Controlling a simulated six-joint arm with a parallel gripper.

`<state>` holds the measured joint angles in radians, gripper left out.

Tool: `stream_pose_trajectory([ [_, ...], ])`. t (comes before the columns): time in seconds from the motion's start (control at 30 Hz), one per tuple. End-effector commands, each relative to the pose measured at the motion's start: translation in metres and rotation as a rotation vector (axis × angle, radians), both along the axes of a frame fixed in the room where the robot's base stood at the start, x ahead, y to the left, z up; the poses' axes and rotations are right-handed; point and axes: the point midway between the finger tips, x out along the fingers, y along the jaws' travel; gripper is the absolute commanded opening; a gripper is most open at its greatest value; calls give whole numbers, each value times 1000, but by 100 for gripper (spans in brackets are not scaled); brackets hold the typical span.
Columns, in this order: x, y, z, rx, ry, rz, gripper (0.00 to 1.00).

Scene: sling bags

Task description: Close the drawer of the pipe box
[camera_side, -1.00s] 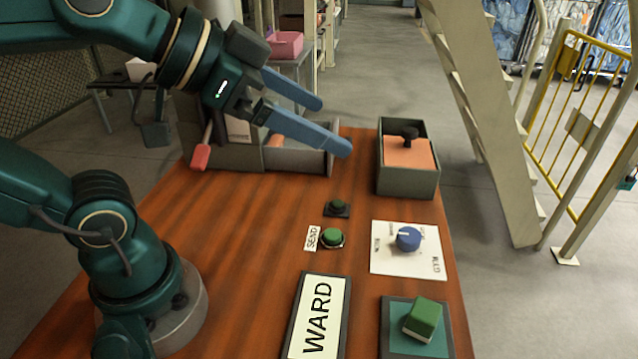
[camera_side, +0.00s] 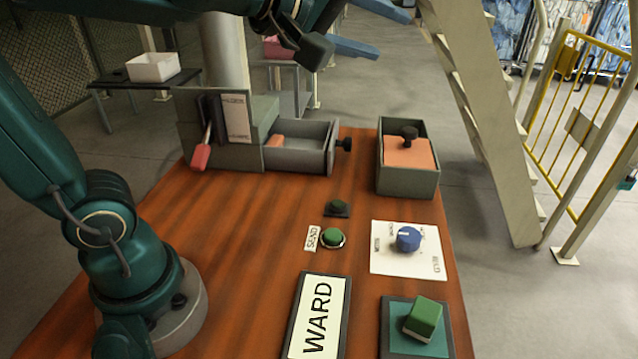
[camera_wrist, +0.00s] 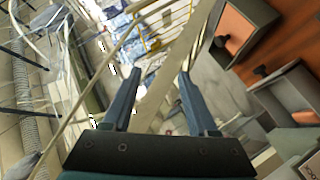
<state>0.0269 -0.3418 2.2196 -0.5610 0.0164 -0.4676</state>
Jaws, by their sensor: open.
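The pipe box (camera_side: 262,116) is grey and stands at the back left of the wooden table. Its drawer (camera_side: 329,148) is pulled out to the right, with a dark round knob (camera_side: 344,145) on its front and an orange piece (camera_side: 275,141) inside. My gripper (camera_side: 375,30) is high above and behind the box, near the top of the side view, with its blue fingers apart and nothing between them. In the wrist view my gripper (camera_wrist: 156,85) is also open and empty. The drawer (camera_wrist: 290,98) seems to show at the right there, partly cut off.
A grey bin with an orange lid and black knob (camera_side: 408,180) stands right of the drawer. Green buttons (camera_side: 332,237), a blue dial (camera_side: 408,238), a WARD sign (camera_side: 317,318) and a green block (camera_side: 423,318) lie nearer. The table's middle left is clear.

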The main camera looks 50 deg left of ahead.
Motion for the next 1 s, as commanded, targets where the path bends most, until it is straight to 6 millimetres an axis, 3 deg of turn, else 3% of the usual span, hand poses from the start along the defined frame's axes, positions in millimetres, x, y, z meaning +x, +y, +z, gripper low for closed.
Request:
stream_pose_trajectory([
  [0.03, 20, 8, 2, -79, -24, 68, 59],
  [0.17, 63, 39, 1, -268, -96, 268, 59],
  [0.27, 88, 64, -14, -377, -136, 425, 59],
  [0.4, 112, 97, -50, -477, -176, 642, 59],
  [0.53, 122, 124, -97, -513, -195, 834, 59],
  [0.7, 119, 146, -169, -483, -182, 1037, 59],
  [0.9, 109, 148, -242, -399, -86, 1116, 59],
  [1.0, 105, 146, -262, -368, -48, 1117, 59],
])
